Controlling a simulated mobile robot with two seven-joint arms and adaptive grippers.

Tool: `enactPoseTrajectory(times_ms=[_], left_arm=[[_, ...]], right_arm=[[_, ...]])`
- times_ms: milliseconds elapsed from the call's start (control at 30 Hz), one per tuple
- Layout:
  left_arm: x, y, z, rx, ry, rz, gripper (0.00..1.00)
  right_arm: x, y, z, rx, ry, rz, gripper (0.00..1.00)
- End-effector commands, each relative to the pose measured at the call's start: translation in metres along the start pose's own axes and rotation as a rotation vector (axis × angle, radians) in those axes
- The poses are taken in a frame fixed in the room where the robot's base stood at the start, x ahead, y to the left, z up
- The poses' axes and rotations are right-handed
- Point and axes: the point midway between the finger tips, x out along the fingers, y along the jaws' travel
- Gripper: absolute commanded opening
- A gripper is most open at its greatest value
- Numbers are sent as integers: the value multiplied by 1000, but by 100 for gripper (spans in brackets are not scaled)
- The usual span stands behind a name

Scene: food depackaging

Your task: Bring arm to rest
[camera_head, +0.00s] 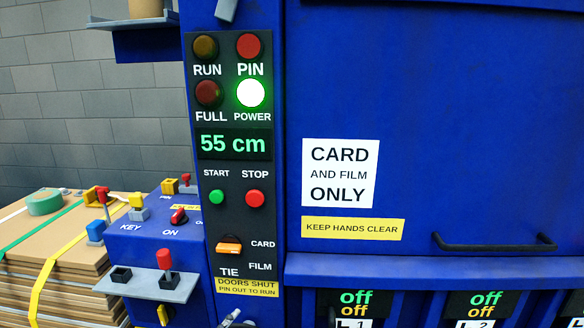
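Neither of my grippers can be made out in the head view. A small grey metal piece (233,318) shows at the bottom edge, in front of the control column; I cannot tell whether it belongs to one of my arms. The blue baler (450,120) fills the right side. Its control panel (232,150) shows a lit POWER lamp (250,93) and the reading "55 cm" (233,144). The RUN, PIN and FULL lamps look dim. The orange selector (229,246) sits between the words TIE, CARD and FILM.
Strapped cardboard (60,245) with green tape (45,202) stands left. A black handle (495,244) juts from the baler's front.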

Motion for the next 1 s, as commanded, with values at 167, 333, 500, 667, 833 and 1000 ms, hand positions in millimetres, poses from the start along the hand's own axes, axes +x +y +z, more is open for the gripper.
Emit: enactPoseTrajectory(times_ms=[167, 333, 500, 667, 833, 1000], left_arm=[[-85, 67, 92, -307, -282, 4, 33], [-183, 126, 151, -548, -496, -30, 33], [-264, 166, 185, -658, -647, -72, 33], [-302, 186, 197, -687, -716, -76, 33], [-309, 190, 199, -687, -729, -73, 33], [-309, 190, 200, -686, -729, -73, 33]], right_arm=[[-2, 0, -1, -1, 0, 0, 0], [-3, 0, -4, -2, 5, 0, 0], [-3, 0, -6, -2, 9, -1, 0], [-2, 0, -8, -3, 11, -1, 0], [-1, 0, -11, -4, 16, -3, 0], [1, -1, -14, -5, 21, -4, 0]])
